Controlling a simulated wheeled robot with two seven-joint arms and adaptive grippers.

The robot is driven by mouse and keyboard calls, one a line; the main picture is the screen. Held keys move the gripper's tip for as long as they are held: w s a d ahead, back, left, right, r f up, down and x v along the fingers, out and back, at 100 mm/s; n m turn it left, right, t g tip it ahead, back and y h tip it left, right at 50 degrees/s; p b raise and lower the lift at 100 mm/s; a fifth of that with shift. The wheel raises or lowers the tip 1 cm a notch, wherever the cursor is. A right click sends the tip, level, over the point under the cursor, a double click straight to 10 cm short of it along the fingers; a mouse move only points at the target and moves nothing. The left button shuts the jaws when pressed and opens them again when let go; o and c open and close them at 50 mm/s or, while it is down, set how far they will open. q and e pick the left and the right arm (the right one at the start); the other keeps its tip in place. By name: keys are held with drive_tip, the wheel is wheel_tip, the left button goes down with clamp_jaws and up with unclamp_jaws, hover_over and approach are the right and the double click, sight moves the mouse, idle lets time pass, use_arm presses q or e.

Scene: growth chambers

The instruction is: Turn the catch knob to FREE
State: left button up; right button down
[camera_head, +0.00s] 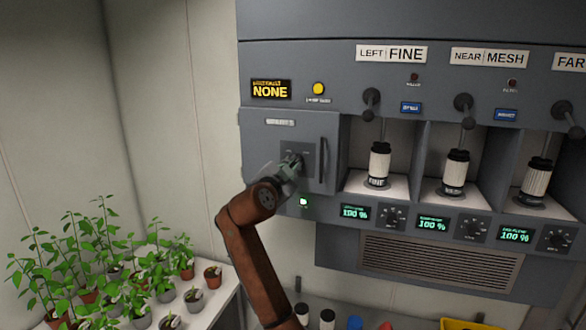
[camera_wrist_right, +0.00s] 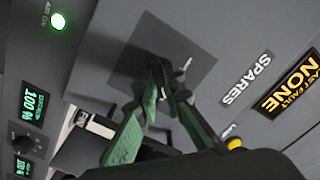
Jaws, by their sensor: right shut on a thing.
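The catch knob (camera_head: 297,160) sits on a dark square plate (camera_head: 307,150) on the grey door (camera_head: 270,138) at the left of the machine. My right gripper (camera_head: 289,168) reaches up to it from below. In the right wrist view its green fingers (camera_wrist_right: 164,85) are closed on the knob, which is mostly hidden between the fingertips. The plate (camera_wrist_right: 150,45) shows behind them, and a SPARES label (camera_wrist_right: 246,79) is beside it. The knob's pointer and plate markings are too small or covered to read. My left gripper is in neither view.
A vertical door handle (camera_head: 322,160) stands close right of the knob. Bays with white-labelled canisters (camera_head: 379,165) and dark levers (camera_head: 371,97) lie further right. Potted seedlings (camera_head: 110,260) fill a white bench at lower left. A green lamp (camera_head: 304,202) glows below the door.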

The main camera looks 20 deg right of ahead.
drive_tip(key=shift+m, duration=0.3)
idle(0.4)
drive_tip(key=c, duration=2)
unclamp_jaws()
drive_tip(key=shift+c, duration=0.2)
drive_tip(key=v, duration=1.2)
